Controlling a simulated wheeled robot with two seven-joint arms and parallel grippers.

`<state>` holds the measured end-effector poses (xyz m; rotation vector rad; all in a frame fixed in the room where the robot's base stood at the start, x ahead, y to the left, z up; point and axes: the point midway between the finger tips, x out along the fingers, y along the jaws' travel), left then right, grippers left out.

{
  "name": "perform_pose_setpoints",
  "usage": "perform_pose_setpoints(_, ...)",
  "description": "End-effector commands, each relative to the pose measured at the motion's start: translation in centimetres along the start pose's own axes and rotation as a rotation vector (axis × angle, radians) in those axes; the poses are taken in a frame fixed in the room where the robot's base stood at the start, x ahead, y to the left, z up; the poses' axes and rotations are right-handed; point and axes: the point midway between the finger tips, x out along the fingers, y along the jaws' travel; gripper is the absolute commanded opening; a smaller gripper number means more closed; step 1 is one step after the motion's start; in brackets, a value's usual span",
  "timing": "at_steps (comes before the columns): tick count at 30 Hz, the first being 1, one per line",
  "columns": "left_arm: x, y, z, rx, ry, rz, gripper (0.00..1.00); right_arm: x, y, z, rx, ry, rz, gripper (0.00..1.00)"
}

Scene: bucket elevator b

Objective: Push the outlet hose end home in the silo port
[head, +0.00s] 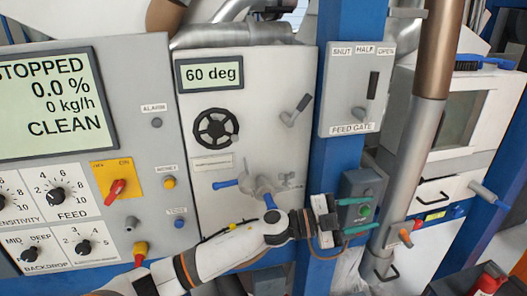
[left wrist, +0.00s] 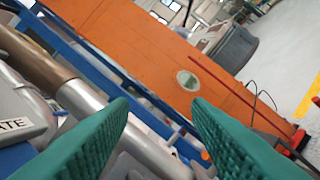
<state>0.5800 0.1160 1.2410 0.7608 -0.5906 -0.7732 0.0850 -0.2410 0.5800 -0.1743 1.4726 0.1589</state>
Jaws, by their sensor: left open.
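I cannot pick out the outlet hose end or the silo port for certain in either view. A rigid pipe, brown above (head: 438,50) and silver below (head: 415,150), runs down the right side of the head view. It also shows at the left of the left wrist view (left wrist: 92,100). My left gripper (head: 377,213) has green ribbed fingers, is open and looks empty. It is in front of the small grey box with a green button (head: 364,211), left of the pipe. In the left wrist view the fingers (left wrist: 160,102) stand wide apart. My right gripper is not in view.
A control panel (head: 130,150) with a display stands at the left. A cabinet (head: 265,120) with a black handwheel (head: 216,127) is beside it. The feed gate box (head: 356,90) is on a blue post (head: 338,150). An orange panel (left wrist: 150,60) with a round window lies beyond the fingers.

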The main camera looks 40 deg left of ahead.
Motion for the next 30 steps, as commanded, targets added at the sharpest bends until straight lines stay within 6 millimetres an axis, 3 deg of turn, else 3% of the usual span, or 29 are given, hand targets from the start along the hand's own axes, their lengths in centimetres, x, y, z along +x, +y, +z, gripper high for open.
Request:
perform_pose_setpoints(1, 0.3, 1.2, 1.8, 0.08, -0.061, -0.108, 0.45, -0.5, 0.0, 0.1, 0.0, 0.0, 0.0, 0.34)
perform_pose_setpoints(3, 0.0, 1.7, 3.6, 0.17, -0.119, -0.279, 0.45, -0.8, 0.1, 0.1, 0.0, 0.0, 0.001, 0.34)
perform_pose_setpoints(7, -3.0, 3.1, 4.5, 0.324, -0.1, -0.651, 0.45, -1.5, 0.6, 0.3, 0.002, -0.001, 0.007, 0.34)
perform_pose_setpoints(12, -11.2, 8.4, 2.4, 0.432, 0.211, -1.104, 0.45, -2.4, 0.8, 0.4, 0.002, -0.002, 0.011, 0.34)
perform_pose_setpoints(15, -15.9, 11.9, 1.7, 0.427, 0.43, -1.252, 0.45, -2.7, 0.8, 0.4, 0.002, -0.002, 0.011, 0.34)
perform_pose_setpoints(18, -19.0, 14.2, 1.6, 0.408, 0.577, -1.322, 0.45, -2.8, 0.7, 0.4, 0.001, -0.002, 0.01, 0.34)
perform_pose_setpoints(22, -20.9, 15.6, 1.7, 0.391, 0.671, -1.356, 0.45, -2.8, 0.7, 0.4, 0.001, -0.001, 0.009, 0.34)
perform_pose_setpoints(26, -21.3, 15.2, 1.1, 0.385, 0.689, -1.367, 0.45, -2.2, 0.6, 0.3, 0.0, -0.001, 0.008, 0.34)
perform_pose_setpoints(30, -21.2, 13.4, -0.3, 0.385, 0.687, -1.365, 0.45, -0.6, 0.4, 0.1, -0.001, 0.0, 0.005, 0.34)
